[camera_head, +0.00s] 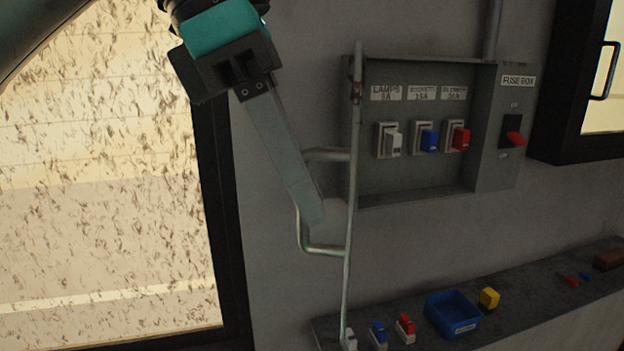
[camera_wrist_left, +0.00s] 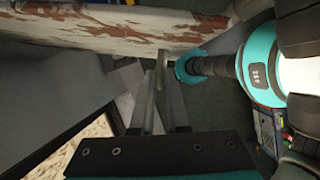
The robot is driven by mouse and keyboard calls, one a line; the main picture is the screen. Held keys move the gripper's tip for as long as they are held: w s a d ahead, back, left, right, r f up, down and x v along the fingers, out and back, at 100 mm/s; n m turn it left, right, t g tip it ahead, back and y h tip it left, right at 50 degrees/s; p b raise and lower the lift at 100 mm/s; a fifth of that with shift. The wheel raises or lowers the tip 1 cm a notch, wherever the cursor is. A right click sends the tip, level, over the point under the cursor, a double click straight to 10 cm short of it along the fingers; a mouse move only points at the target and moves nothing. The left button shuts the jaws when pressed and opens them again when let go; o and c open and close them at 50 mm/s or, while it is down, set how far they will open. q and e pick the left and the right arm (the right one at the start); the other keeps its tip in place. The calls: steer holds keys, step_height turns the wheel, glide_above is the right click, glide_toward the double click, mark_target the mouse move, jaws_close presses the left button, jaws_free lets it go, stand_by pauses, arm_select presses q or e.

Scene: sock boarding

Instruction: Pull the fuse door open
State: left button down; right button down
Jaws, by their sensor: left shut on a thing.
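The fuse door (camera_head: 352,200) stands swung out from the left side of the grey fuse box (camera_head: 485,150) and shows nearly edge-on in the head view. Its bent metal handle (camera_head: 325,249) is on the door's left side. My left gripper (camera_head: 312,212) reaches down from the upper left, shut on the handle. In the left wrist view, the fingers (camera_wrist_left: 158,105) close around the handle bar (camera_wrist_left: 161,75), and a rust-marked pale surface (camera_wrist_left: 110,28), seemingly the door, lies beyond. The exact finger contact is partly hidden. My right gripper is not in view.
Inside the box are white (camera_head: 393,142), blue (camera_head: 429,140) and red (camera_head: 461,139) fuses, with a red-lever switch (camera_head: 514,137) at right. A shelf (camera_head: 560,290) below holds a blue tray (camera_head: 451,314), a yellow block (camera_head: 489,298) and small coloured pieces. A dark-framed window (camera_head: 100,200) is at left.

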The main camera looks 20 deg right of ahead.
arm_select(q)
steer(key=shift+w+a, duration=0.1)
steer(key=shift+a, duration=0.05)
stand_by(0.3)
steer(key=c, duration=0.9)
jaws_free()
steer(key=p+v, duration=0.3)
steer(key=v, duration=1.2)
steer(key=shift+r, duration=0.15)
